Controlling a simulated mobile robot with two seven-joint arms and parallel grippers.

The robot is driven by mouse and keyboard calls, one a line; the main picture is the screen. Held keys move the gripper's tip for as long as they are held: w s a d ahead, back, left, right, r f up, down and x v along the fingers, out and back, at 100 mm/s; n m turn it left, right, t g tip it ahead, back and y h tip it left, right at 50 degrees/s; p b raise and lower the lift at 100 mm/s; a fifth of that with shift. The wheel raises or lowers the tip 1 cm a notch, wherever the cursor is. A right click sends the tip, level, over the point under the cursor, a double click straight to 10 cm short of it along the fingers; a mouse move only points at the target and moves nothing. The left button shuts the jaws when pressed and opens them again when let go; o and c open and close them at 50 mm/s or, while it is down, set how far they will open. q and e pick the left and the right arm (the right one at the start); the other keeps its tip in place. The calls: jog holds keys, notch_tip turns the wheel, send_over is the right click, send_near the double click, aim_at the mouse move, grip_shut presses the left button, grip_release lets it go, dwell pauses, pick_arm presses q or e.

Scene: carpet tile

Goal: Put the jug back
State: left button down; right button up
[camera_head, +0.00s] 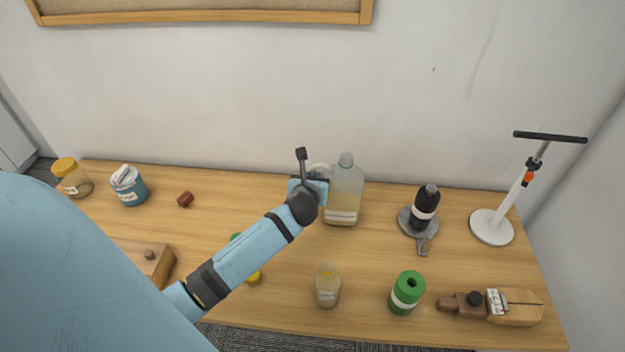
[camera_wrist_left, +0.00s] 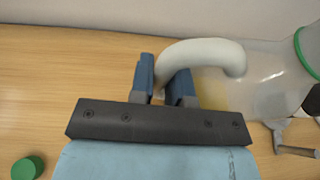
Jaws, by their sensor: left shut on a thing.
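The jug (camera_head: 343,196) is a translucent plastic bottle with a grey cap, a white label and yellowish liquid low inside. It stands upright at the back of the wooden table, near the wall. In the left wrist view the jug's body (camera_wrist_left: 262,82) is on the right and its pale curved handle (camera_wrist_left: 205,52) reaches to the left. My left gripper (camera_head: 318,180) is at the handle side of the jug. In the left wrist view the left gripper (camera_wrist_left: 164,78) is shut on the handle, with blue fingers either side of it. My right gripper does not show.
A dark bottle (camera_head: 426,205) stands on a grey disc right of the jug. A small jar (camera_head: 327,290) and a green can (camera_head: 406,293) stand in front. A white stand (camera_head: 492,227) is far right. A blue tub (camera_head: 129,190) and yellow-lidded jar (camera_head: 75,182) are left.

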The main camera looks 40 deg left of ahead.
pick_arm(q)
jog(key=shift+r, duration=0.1)
jog(key=c, duration=1.5)
grip_release()
jog(key=shift+f, duration=0.2)
jog(key=o, duration=0.4)
jog(key=shift+r, duration=0.1)
jog(key=shift+s+d+r, duration=0.1)
jog(key=shift+s+r, duration=0.05)
jog(key=v, duration=1.1)
jog(key=shift+s+r, duration=0.2)
jog(key=shift+s, duration=0.05)
jog(key=shift+d+f, duration=0.1)
jog(key=shift+d, duration=0.05)
